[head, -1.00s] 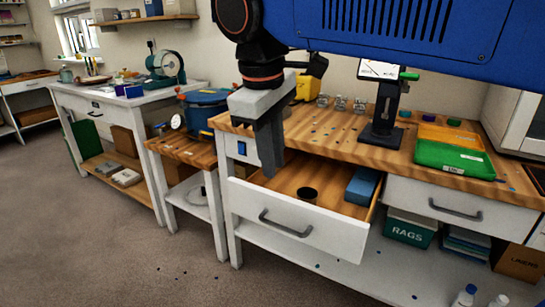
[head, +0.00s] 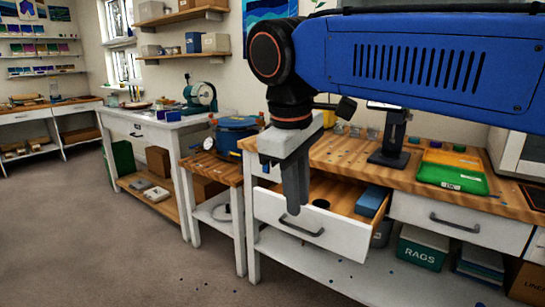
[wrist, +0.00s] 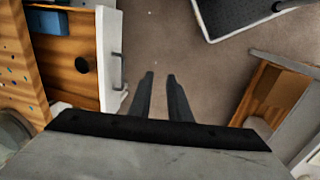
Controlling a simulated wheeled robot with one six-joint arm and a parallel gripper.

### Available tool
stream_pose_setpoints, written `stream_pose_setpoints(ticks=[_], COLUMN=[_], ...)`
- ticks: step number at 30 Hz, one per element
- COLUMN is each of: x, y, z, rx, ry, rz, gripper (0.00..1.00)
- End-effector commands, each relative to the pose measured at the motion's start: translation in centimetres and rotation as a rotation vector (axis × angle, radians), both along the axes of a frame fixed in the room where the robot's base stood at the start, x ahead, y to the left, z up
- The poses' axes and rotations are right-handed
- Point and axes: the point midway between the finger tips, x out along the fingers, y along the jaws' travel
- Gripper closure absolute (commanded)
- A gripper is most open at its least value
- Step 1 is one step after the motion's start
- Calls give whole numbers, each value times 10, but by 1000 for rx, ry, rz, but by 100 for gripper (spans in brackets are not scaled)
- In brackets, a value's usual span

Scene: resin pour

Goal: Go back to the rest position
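My gripper (head: 293,210) points down in front of the open drawer (head: 285,215) in the head view. In the wrist view my gripper's two fingers (wrist: 160,76) stand apart with only floor visible between them. It holds nothing. The drawer (wrist: 110,50) is to the left of the fingers there, with its handle facing them. A small dark round thing (head: 321,203) and a blue box (head: 371,202) are in the drawer.
The workbench (head: 340,155) carries a black stand (head: 391,140) and a green and orange tray (head: 452,178). A side table with a blue pot (head: 236,133) stands left of the drawer. Bare floor (head: 120,245) lies open at the front left.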

Motion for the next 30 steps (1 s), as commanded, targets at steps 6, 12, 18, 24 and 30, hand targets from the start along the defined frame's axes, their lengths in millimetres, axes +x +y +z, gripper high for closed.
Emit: stream_pose_setpoints(ticks=[6, 12, 18, 24, 30], x=[0, 1, 1, -4, -18], y=[-11, -28, -53, -89, -138], z=[-5, -15, -30, -53, -93], rx=[12, 33, 63, 109, 176], ry=[-4, -13, -29, -53, -96], rz=[-25, -69, -135, -236, -394], gripper=[83, 83, 83, 83, 83])
